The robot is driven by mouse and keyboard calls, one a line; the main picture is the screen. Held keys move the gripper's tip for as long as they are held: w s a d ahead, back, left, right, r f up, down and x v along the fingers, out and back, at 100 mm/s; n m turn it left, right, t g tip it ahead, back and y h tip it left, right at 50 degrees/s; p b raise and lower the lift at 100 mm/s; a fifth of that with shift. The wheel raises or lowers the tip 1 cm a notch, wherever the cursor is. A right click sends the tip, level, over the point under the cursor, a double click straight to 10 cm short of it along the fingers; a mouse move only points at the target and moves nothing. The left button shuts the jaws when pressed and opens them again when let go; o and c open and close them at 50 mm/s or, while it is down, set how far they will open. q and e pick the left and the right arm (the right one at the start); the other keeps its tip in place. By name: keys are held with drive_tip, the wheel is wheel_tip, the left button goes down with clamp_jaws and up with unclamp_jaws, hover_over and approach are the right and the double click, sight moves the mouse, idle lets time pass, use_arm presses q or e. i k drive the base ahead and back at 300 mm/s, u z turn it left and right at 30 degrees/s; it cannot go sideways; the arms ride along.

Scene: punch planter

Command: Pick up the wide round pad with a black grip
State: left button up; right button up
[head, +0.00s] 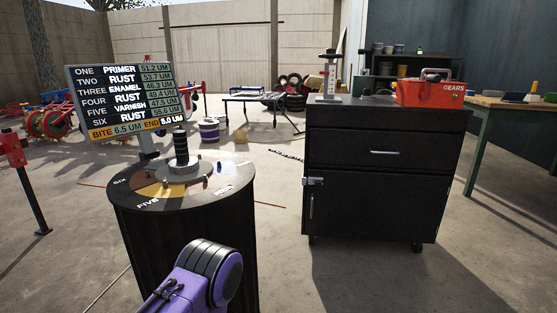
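The wide round pad (196,167) is a flat grey disc with an upright black ribbed grip (181,146) at its middle. It rests on top of a dark drum (185,245), on a round plate with coloured sectors marked with number words such as FIVE and SIX. A purple and black link of my arm shows at the bottom, in front of the drum and apart from the pad. Neither of my grippers is in view.
A sign board (122,103) listing coatings and readings stands behind the drum. A black wheeled cabinet (385,160) at right carries a red GEARS toolbox (430,92) and a small gauge stand (329,75). A green-legged table (510,103) is far right. Bare floor separates drum and cabinet.

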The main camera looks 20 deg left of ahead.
sight(185, 169)
drive_tip(key=z, duration=0.55)
drive_tip(key=i, duration=2.35)
drive_tip(key=u, duration=4.15)
